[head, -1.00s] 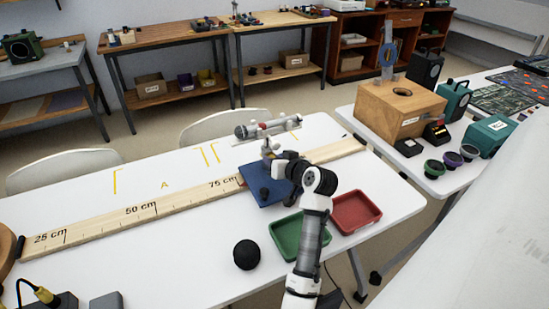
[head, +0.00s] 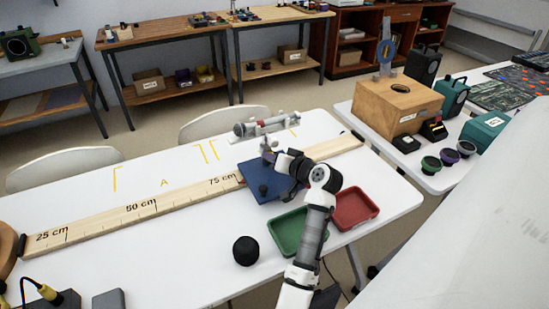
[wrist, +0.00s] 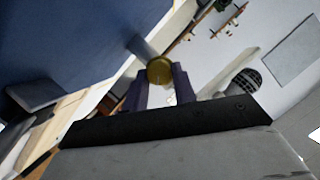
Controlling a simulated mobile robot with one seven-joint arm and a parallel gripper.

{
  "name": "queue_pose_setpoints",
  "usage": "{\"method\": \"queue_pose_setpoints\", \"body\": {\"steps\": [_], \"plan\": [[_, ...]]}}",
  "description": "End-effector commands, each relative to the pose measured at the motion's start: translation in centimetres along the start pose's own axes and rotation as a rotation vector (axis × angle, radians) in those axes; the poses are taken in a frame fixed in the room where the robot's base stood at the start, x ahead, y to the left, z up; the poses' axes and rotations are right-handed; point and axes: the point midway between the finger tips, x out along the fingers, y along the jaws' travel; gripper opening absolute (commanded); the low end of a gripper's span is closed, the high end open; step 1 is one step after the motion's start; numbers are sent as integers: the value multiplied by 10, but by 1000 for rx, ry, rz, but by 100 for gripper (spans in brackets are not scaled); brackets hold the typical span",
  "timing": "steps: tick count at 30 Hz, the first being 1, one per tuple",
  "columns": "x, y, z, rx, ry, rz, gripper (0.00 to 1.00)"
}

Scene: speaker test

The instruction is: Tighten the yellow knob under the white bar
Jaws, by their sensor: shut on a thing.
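The yellow knob (wrist: 159,70) shows in the wrist view as a brass-coloured round end on a short grey stem. It sits between the dark purple fingers of my gripper (wrist: 160,84), which are shut on it. In the head view my gripper (head: 268,157) reaches in just below the white bar (head: 275,123), over the far edge of a blue plate (head: 265,180). The knob is too small and hidden there to make out. A grey microphone (head: 242,129) lies along the left part of the bar. Its dark grille (wrist: 246,82) shows in the wrist view.
A green tray (head: 284,240) and a red tray (head: 357,225) stand close to my arm. A black foam ball (head: 245,251) lies to the left.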

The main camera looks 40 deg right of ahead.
Motion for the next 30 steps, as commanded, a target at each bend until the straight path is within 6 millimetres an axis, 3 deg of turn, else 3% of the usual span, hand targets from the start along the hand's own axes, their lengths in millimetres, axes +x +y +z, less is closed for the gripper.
{"method": "queue_pose_setpoints", "body": {"steps": [2,3,7,19,23,30], "plan": [[0,0,0,0,0,0,4],[0,0,0,-1,0,1,32],[0,0,0,-1,0,1,49],[-9,1,0,-1,3,1,49],[-30,2,1,-3,4,3,49],[-86,2,1,-3,4,4,49]]}}
